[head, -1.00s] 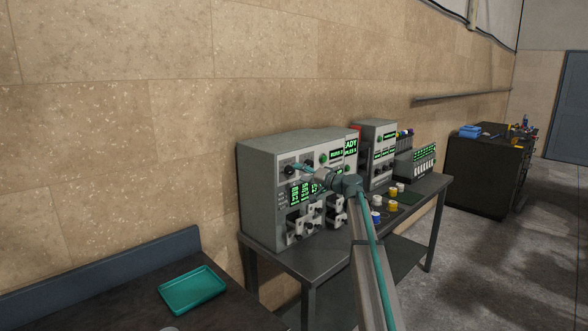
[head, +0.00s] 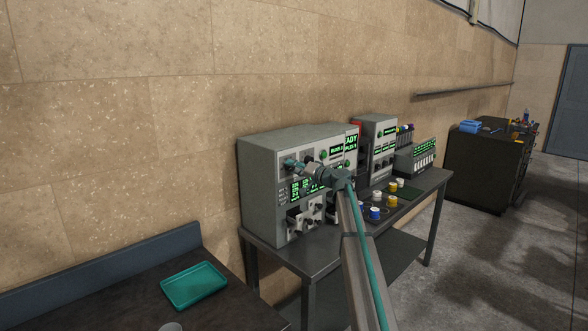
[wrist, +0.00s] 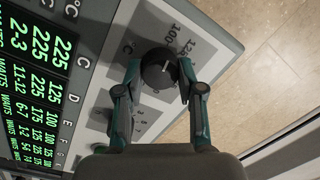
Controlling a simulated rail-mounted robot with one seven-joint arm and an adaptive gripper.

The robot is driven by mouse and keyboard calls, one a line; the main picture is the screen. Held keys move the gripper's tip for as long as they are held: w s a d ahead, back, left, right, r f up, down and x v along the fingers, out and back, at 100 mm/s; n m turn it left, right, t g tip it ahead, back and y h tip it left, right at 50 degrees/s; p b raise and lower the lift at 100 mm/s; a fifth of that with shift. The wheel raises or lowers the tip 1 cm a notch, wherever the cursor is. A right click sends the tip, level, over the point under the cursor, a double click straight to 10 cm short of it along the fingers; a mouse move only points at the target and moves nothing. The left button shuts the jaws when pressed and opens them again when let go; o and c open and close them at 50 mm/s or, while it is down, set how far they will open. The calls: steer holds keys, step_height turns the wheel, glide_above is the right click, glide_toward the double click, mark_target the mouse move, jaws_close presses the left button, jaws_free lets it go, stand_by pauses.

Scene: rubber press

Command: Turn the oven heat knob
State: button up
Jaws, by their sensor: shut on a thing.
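The oven heat knob is a round black knob (wrist: 159,68) with a light pointer line, on a pale panel with a printed number scale, seen in the wrist view. My gripper (wrist: 157,80) has one teal finger on each side of the knob and is shut on it. In the head view my gripper (head: 292,163) reaches the upper left of the front of the grey control unit (head: 258,190). The knob is hidden behind the gripper there.
Green-lit displays (wrist: 37,85) sit beside the knob panel. Lower switches (head: 303,220) are on the same unit. A metal table (head: 275,252) carries it, with white, yellow and blue cups (head: 376,213) to the right. A teal tray (head: 194,286) lies on the dark bench at left.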

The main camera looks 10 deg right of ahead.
steer(key=shift+c, duration=0.7)
steer(key=shift+f+m+b, duration=0.1)
steer(key=shift+m+b, duration=0.2)
steer(key=shift+b, duration=0.15)
steer(key=shift+f+m+b, duration=0.1)
steer(key=shift+m+b, duration=0.7)
steer(key=shift+m, duration=0.2)
steer(key=m+b, duration=0.2)
steer(key=m, duration=0.3)
steer(key=shift+t, duration=0.3)
steer(key=shift+m, duration=0.3)
steer(key=o, duration=1.1)
steer(key=shift+o, duration=0.2)
